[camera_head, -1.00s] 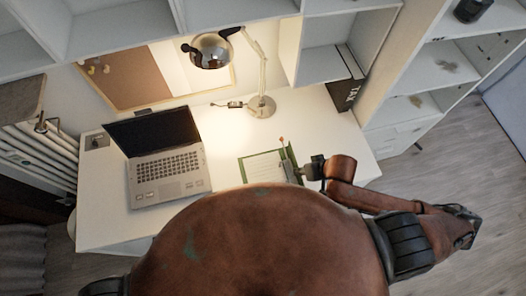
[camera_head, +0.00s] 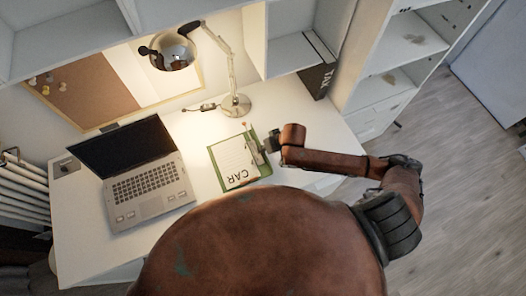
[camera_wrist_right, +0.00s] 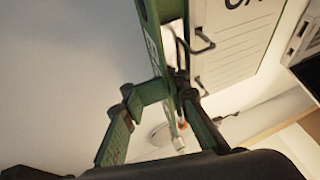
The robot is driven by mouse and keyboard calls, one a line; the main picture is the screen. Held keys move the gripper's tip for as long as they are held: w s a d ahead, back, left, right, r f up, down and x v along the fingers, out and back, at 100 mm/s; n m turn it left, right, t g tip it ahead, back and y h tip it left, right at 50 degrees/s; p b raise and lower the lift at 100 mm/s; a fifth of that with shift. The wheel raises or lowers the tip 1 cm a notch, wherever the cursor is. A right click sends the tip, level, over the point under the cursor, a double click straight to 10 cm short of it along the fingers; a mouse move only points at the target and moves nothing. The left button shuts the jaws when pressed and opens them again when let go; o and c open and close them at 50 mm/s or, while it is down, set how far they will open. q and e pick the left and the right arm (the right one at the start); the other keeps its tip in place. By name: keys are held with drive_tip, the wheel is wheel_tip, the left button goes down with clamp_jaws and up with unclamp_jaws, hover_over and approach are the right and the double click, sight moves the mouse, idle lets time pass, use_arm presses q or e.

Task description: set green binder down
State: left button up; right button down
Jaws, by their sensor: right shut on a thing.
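The green binder (camera_head: 222,153) shows a white face marked CAR and green edges; in the head view it appears over the white desk, right of the laptop. I cannot tell whether it touches the desk. My right gripper (camera_head: 267,146) is at the binder's right edge. In the right wrist view, the gripper (camera_wrist_right: 160,125) is shut on the green edge of the binder (camera_wrist_right: 232,45), whose white face lies to the right. My left gripper is not in view.
An open laptop (camera_head: 150,188) stands left of the binder. A desk lamp (camera_head: 236,105) stands behind it. Bare desk (camera_head: 325,122) shows at the right.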

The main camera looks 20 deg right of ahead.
drive_tip(key=shift+w+a+f, duration=0.1)
drive_tip(key=shift+w+f, duration=0.15)
drive_tip(key=shift+f, duration=0.15)
wheel_tip(320, 180, down, 3)
drive_tip(key=shift+r+b, duration=0.1)
drive_tip(key=shift+b, duration=0.2)
drive_tip(key=c, duration=1.7)
unclamp_jaws()
drive_tip(key=shift+s+r, duration=0.1)
